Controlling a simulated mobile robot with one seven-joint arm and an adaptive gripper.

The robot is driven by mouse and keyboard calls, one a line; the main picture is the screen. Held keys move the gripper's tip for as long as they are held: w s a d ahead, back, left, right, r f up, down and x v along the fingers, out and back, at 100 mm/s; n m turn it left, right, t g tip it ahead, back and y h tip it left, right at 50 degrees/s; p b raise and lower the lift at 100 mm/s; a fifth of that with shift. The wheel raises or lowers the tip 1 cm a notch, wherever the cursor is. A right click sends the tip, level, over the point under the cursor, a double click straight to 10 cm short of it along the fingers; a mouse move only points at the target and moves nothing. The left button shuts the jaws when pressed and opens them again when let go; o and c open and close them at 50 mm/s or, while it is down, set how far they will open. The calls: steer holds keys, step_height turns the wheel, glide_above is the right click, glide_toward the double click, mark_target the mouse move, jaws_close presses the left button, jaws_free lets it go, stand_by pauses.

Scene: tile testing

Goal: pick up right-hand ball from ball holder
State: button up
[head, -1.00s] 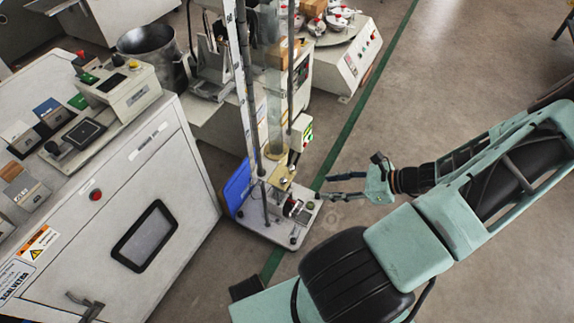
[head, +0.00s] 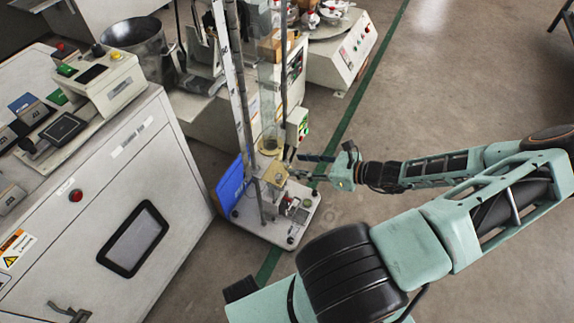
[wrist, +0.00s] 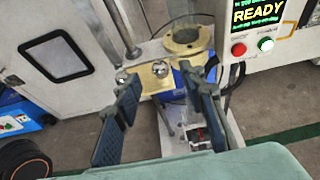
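The ball holder is a brass-coloured block (head: 275,177) on the tester's base; it also shows in the wrist view (wrist: 147,82). Two shiny metal balls sit on it in the wrist view: the right-hand ball (wrist: 160,69) and the left-hand ball (wrist: 122,74). My gripper (head: 296,166) is open and empty, to the right of the holder in the head view. In the wrist view my gripper (wrist: 158,77) frames the right-hand ball between its fingertips. The left-hand ball shows just beyond the left fingertip. Contact cannot be told. The balls are too small to make out in the head view.
A clear upright tube (head: 269,110) and metal posts rise behind the holder. A brass ring (wrist: 188,40) stands beyond the balls. A control box with a READY display (wrist: 262,30) is at right. A white cabinet (head: 120,200) stands left. Open floor lies to the right.

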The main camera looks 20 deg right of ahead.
mark_target(287, 163)
steer(key=x, duration=0.2)
steer(key=shift+w+a+f, duration=0.2)
steer(key=shift+w, duration=0.05)
jaws_close()
steer(key=shift+r, duration=0.2)
